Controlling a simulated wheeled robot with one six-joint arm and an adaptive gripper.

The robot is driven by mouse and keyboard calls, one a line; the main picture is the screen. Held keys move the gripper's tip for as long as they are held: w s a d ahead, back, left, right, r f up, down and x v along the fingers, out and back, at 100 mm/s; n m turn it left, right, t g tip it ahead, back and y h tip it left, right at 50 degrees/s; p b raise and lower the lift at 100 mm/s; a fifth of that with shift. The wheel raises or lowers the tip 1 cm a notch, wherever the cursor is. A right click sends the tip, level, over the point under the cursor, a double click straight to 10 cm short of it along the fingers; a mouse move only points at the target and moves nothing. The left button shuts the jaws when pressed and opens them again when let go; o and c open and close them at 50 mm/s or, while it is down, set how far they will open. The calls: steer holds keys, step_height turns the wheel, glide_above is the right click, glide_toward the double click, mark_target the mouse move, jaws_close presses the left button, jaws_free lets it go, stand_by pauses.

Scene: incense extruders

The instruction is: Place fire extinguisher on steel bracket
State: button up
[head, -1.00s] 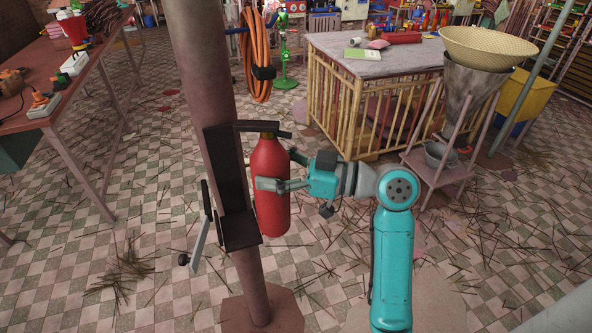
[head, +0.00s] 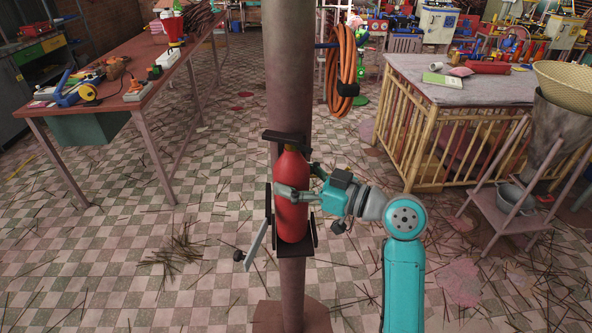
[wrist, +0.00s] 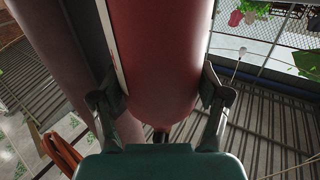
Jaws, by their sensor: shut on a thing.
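The red fire extinguisher (head: 290,195) is upright in front of the steel bracket (head: 311,236) on the pole. In the head view it covers most of the bracket's back, and its bottom is at the bracket's lower shelf. I cannot tell whether it rests on the shelf. My gripper (head: 297,181) is shut around the extinguisher's body from the right. In the wrist view my gripper's two fingers (wrist: 163,92) press on both sides of the red cylinder (wrist: 160,50). The bracket's open strap arm (head: 256,243) hangs at the left.
The brown pole (head: 290,80) stands behind the bracket, with an orange hose coil (head: 342,68) on it. A long table (head: 120,90) is at left, a bamboo-railed table (head: 460,85) at right, and a stand with a bucket (head: 515,197) further right.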

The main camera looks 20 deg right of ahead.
steer(key=shift+f, duration=0.6)
steer(key=o, duration=1.5)
steer(key=shift+f, duration=0.15)
steer(key=shift+r, duration=0.2)
steer(key=v, duration=1.2)
steer(key=shift+f, duration=0.1)
